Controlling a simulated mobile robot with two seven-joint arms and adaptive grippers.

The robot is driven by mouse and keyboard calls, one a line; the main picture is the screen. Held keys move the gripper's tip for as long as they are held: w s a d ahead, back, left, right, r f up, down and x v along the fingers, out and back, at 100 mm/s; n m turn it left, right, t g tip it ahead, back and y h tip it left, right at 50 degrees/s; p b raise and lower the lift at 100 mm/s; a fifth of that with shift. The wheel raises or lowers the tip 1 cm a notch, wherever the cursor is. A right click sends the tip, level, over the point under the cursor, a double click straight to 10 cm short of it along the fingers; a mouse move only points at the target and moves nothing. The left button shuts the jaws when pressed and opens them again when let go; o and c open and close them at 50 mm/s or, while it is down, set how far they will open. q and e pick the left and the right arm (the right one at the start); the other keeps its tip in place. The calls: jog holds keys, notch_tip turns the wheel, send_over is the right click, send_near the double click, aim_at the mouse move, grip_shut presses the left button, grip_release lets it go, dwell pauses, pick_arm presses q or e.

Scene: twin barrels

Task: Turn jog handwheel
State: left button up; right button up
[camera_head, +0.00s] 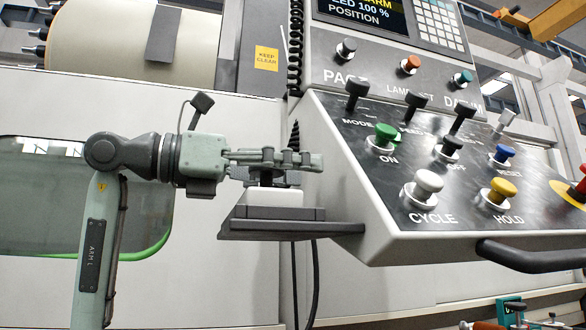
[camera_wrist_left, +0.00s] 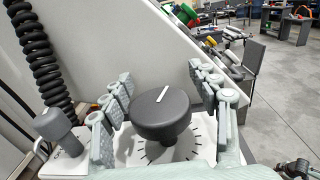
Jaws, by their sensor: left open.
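The jog handwheel (camera_wrist_left: 162,118) is a dark round knob with a white pointer line on top, set over a white dial plate (camera_wrist_left: 197,152) with black tick marks. In the wrist view its pointer tilts slightly to the upper right. My left gripper (camera_wrist_left: 160,80) is open, with grey jointed fingers on both sides of the handwheel. I cannot tell whether they touch it. In the head view my left gripper (camera_head: 300,160) lies level over the white jog box (camera_head: 275,197), and its fingers hide most of the handwheel. My right gripper is not in view.
The jog box stands on a dark shelf (camera_head: 270,228) beside the sloping control panel (camera_head: 440,205), which carries several coloured buttons and black levers. A dark handle bar (camera_head: 530,257) runs along the panel front. In the wrist view a coiled black cable (camera_wrist_left: 40,55) and a grey knob (camera_wrist_left: 55,125) are at left.

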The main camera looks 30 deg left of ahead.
pick_arm(q)
jog(key=c, duration=1.3)
